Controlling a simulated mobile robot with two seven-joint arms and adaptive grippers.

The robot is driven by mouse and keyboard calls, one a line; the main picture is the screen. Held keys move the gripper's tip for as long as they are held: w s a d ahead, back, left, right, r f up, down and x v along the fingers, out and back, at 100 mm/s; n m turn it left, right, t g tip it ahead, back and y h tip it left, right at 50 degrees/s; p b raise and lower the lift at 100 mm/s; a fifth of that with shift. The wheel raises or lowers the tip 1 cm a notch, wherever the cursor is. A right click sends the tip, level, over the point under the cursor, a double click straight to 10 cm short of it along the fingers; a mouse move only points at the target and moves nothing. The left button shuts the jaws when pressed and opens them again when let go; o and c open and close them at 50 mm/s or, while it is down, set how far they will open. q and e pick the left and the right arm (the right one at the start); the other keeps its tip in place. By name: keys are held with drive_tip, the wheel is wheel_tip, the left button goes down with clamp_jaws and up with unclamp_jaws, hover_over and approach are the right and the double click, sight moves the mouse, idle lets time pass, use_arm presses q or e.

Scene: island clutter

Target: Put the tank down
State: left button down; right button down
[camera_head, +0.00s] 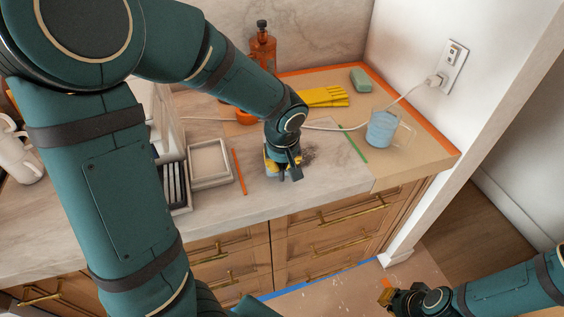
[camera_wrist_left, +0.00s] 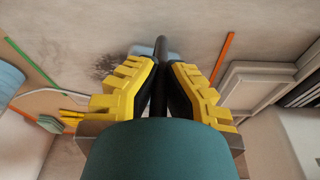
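A light blue, tank-like container (camera_head: 381,128) stands on the tan area at the right of the counter, beside a faint clear shape. Its blue edge shows at the left wrist view's left border (camera_wrist_left: 8,80). My left gripper (camera_head: 283,168) is low over the counter, left of that container and apart from it. Its yellow-backed fingers (camera_wrist_left: 162,80) close around a dark rod (camera_wrist_left: 161,47) with a pale blue piece (camera_wrist_left: 142,50) beside it; what this object is, I cannot tell. My right gripper (camera_head: 386,294) is low at the bottom right, its fingers too small to read.
A dark stain marks the counter (camera_head: 330,180) beside my left gripper. An open pale tray (camera_head: 209,163) is to its left. An outlet (camera_head: 453,60) is on the wall.

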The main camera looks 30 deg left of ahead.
idle(0.4)
use_arm(q)
drive_tip(key=c, duration=1.1)
unclamp_jaws()
drive_tip(key=shift+f, duration=0.1)
drive_tip(key=shift+o, duration=0.2)
drive_tip(key=v, duration=1.2)
drive_tip(key=d+f+m+h, duration=0.2)
drive_tip(key=d+f, duration=0.3)
drive_tip(key=f, duration=0.4)
drive_tip(key=d+f+m+h, duration=0.15)
drive_tip(key=d+f, duration=0.25)
drive_tip(key=f, duration=0.5)
drive_tip(key=s+d+f+m+h, duration=0.1)
drive_tip(key=s+d+f, duration=0.2)
drive_tip(key=f, duration=0.5)
drive_tip(key=s+d+f+m, duration=0.1)
drive_tip(key=s+f, duration=0.3)
drive_tip(key=f, duration=0.5)
drive_tip(key=shift+d+h, duration=0.35)
drive_tip(key=shift+d, duration=0.55)
